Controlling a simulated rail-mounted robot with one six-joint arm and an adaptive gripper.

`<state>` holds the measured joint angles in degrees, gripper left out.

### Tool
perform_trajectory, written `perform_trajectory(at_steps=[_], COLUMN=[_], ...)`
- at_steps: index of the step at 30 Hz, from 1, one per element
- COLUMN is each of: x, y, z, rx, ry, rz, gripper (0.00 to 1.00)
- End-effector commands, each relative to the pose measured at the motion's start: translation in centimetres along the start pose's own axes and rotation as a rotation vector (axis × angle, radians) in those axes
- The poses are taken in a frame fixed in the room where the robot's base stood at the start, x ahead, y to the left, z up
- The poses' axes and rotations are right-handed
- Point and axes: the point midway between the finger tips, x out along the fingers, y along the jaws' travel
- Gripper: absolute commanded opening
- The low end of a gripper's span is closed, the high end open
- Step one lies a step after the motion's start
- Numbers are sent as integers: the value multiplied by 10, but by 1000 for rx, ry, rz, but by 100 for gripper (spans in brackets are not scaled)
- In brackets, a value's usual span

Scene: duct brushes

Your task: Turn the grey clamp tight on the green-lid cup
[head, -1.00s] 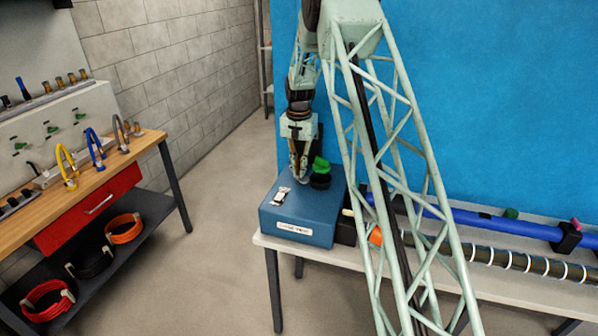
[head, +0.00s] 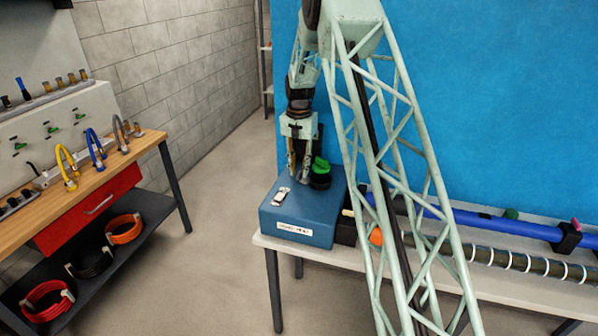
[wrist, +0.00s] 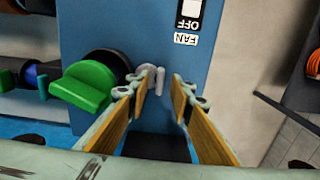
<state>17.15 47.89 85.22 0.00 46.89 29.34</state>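The green-lid cup (head: 320,169) is a dark round cup with a green handle-shaped lid on the blue box's top. In the wrist view its green lid (wrist: 82,87) is left of my fingers. The grey clamp (wrist: 160,80) is a small pale piece beside the cup, between my two fingertips in that view. I cannot tell whether the fingers touch it. My gripper (wrist: 164,82) is open, pointing down over the box, and also shows in the head view (head: 299,174). The clamp is too small to make out in the head view.
The blue box (head: 305,212) bears a white FAN/OFF switch (head: 281,196) and stands at the left end of a pale table (head: 475,226). A blue tube (head: 482,221) lies right of it. A wooden bench (head: 110,165) stands at far left, with clear floor between.

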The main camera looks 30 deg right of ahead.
Motion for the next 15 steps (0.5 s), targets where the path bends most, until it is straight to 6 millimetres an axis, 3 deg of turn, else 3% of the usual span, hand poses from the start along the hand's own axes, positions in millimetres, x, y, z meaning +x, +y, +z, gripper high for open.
perform_trajectory(at_steps=[15], x=[-63], y=[0], z=[-1], rx=[0], ry=[2], rz=[-1], gripper=[21])
